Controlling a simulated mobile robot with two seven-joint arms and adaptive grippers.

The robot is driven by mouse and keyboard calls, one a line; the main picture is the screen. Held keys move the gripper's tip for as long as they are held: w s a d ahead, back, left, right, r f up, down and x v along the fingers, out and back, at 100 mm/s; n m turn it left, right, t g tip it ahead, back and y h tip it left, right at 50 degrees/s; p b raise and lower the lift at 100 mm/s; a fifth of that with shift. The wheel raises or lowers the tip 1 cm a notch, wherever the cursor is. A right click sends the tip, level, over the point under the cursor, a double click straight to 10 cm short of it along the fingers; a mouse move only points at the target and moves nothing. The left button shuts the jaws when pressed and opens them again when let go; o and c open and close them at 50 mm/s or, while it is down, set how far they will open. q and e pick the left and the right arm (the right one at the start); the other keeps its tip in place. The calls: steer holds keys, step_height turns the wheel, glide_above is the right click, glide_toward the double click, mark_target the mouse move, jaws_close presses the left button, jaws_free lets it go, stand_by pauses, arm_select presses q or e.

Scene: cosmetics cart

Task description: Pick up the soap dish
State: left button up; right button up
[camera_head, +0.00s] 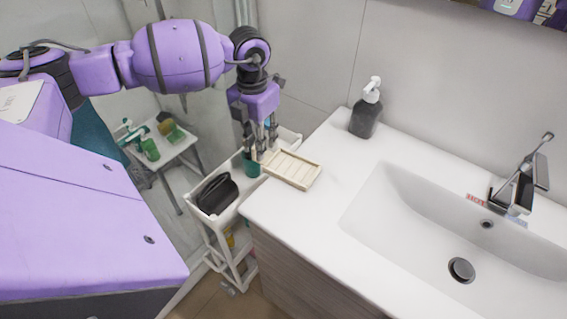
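The soap dish (293,170) is a cream, slatted rectangular tray lying flat at the left end of the white sink counter. My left gripper (264,150) points down at the dish's left end, with its fingertips close to or touching that edge. The fingers are small and partly overlap, so I cannot tell whether they grip the dish. My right gripper is not in view.
A white cart (225,213) beside the counter holds a black bag (217,194) and a green cup (251,166). A dark soap dispenser (365,115) stands behind the dish. The sink basin (420,225) and faucet (518,185) are to the right.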

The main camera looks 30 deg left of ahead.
arm_select(q)
steer(key=shift+c, duration=0.5)
jaws_close()
steer(key=shift+r, duration=0.2)
steer(key=shift+r, duration=0.25)
step_height(320, 180, up, 2)
steer(key=shift+w+r, duration=0.1)
steer(key=shift+r, duration=0.05)
steer(key=s+d+r+b, duration=0.1)
steer(key=s+d+r, duration=0.9)
